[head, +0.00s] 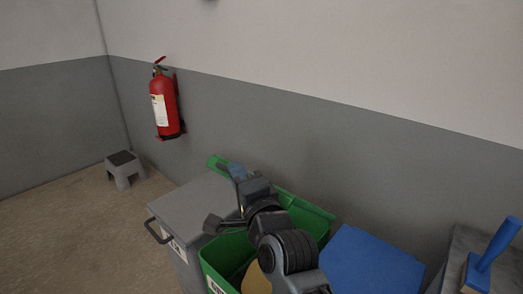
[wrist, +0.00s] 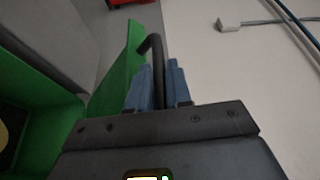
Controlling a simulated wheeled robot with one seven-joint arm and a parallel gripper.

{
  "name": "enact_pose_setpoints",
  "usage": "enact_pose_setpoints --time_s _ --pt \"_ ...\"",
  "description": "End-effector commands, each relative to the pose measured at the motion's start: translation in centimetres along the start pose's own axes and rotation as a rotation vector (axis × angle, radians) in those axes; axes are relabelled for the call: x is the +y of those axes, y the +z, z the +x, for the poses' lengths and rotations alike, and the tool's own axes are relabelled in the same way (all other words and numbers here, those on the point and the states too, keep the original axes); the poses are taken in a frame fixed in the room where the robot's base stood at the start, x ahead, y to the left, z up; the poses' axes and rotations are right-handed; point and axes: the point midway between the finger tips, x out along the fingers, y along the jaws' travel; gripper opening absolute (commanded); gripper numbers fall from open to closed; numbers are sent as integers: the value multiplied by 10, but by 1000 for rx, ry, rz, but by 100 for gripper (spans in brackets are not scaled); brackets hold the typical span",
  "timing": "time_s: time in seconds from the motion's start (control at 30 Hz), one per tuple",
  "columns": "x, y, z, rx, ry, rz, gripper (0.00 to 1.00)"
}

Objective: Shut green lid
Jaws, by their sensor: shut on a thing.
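The green bin (head: 213,263) is open, and something tan (head: 257,278) shows inside it. Its green lid (head: 217,162) stands raised on the wall side, seen nearly edge-on and partly hidden by my arm. In the wrist view the lid (wrist: 121,70) is a green panel left of my fingers, with a black curved handle (wrist: 156,48) at its edge. My gripper (wrist: 159,80) has its blue fingers on either side of the handle and is shut on it. In the head view my gripper (head: 236,171) is at the lid's far left end.
A grey bin (head: 185,206) with a shut lid and dark handle stands left of the green bin. A blue lid (head: 370,265) is to its right, then a counter with a blue-handled tool (head: 496,250).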

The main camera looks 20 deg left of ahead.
Motion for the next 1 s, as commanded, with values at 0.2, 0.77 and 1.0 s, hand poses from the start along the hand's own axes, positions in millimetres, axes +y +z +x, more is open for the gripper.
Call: enact_pose_setpoints --time_s 0.2,0.77,1.0 --pt "48 34 -16 -1 -46 -109 0" --pt "142 89 -40 -3 -144 -341 0" --pt "183 104 -46 -2 -185 -435 0"
